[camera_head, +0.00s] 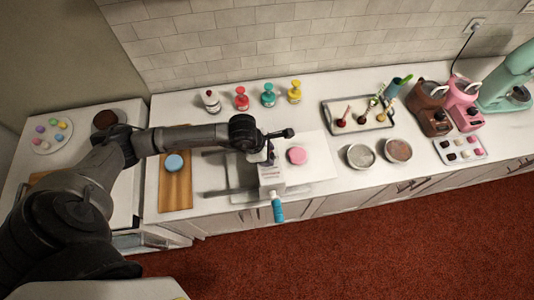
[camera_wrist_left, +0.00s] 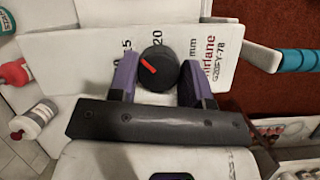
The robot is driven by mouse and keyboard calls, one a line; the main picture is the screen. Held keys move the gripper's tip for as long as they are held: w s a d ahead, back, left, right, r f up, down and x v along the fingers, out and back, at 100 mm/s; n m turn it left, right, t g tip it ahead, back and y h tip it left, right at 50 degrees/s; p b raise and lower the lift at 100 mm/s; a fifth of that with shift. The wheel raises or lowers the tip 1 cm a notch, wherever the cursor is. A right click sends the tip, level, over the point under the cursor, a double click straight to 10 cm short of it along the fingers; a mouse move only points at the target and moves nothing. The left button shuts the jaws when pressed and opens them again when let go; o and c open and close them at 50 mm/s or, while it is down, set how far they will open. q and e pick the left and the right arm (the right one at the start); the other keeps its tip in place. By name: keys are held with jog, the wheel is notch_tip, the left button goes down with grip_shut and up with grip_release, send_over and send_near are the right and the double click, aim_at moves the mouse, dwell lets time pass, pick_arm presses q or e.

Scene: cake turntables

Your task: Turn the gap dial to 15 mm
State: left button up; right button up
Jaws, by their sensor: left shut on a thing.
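The gap dial (camera_wrist_left: 158,70) is a round black knob with a red pointer line, on the white face of the sheeter (camera_wrist_left: 85,55). The pointer slants to the upper left in the left wrist view, toward the space between a label ending in 5, partly hidden, and the 20. My left gripper (camera_wrist_left: 160,82) has its purple fingers on both sides of the dial, shut on it. In the head view the gripper (camera_head: 267,158) is over the sheeter (camera_head: 271,178), and the dial cannot be made out. My right gripper is in neither view.
The sheeter's blue-handled crank (camera_head: 278,211) sticks out over the counter's front edge. A pink disc (camera_head: 296,155) lies right of it, and a blue disc (camera_head: 174,163) on a wooden board (camera_head: 176,194) lies left. Several bottles (camera_head: 241,98) stand behind. Two round pans (camera_head: 360,156) (camera_head: 398,150) are farther right.

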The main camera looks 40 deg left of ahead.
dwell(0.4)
pick_arm(q)
jog(key=o, duration=0.9)
jog(key=b+v, duration=0.2)
jog(key=v, duration=1.2)
jog(key=shift+w+d, duration=0.1)
